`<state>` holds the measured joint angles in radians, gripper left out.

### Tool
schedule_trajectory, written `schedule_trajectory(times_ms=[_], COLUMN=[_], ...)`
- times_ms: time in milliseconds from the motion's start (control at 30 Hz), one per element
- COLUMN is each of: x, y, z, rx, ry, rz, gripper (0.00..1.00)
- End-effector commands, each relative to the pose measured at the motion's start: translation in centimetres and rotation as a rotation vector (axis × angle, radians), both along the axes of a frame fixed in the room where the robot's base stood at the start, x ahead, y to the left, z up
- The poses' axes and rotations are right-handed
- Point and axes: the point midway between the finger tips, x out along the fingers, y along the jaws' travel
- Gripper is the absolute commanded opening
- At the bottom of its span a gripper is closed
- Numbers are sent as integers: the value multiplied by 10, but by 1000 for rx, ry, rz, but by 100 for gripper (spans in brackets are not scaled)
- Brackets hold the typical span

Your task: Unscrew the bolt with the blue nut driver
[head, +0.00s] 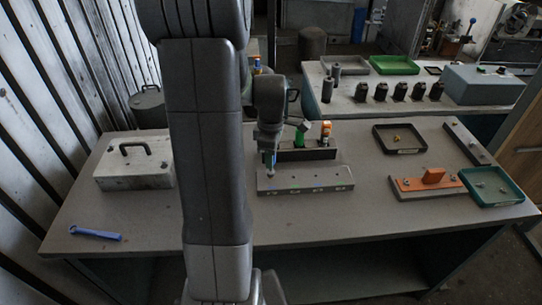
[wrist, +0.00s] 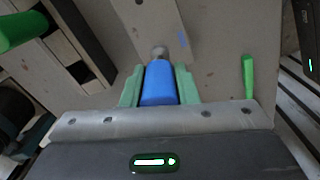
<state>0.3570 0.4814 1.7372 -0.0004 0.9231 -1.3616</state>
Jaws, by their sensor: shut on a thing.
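My gripper (head: 268,152) is shut on the blue nut driver (wrist: 160,84), with its green fingers (wrist: 184,85) on both sides of the blue handle. The driver (head: 269,160) points down over the left end of a grey plate (head: 318,180). The plate also shows in the wrist view (wrist: 146,18). A small round metal part (wrist: 158,51) shows at the far end of the blue handle, over the plate's end. I cannot tell whether it is the driver's socket or the bolt head, or whether the two touch.
A dark rack (head: 318,155) behind the plate holds a green-handled driver (head: 301,134) and an orange-topped one (head: 325,129). A grey case (head: 133,168) and a blue wrench (head: 95,234) lie left.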

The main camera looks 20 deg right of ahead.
Motion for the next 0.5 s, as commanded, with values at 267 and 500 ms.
schedule_trajectory(times_ms=[267,500], x=[0,0], y=[0,0], z=[13,20], rx=[-1,-1], ry=[-1,-1], rz=[0,0], gripper=[0,0])
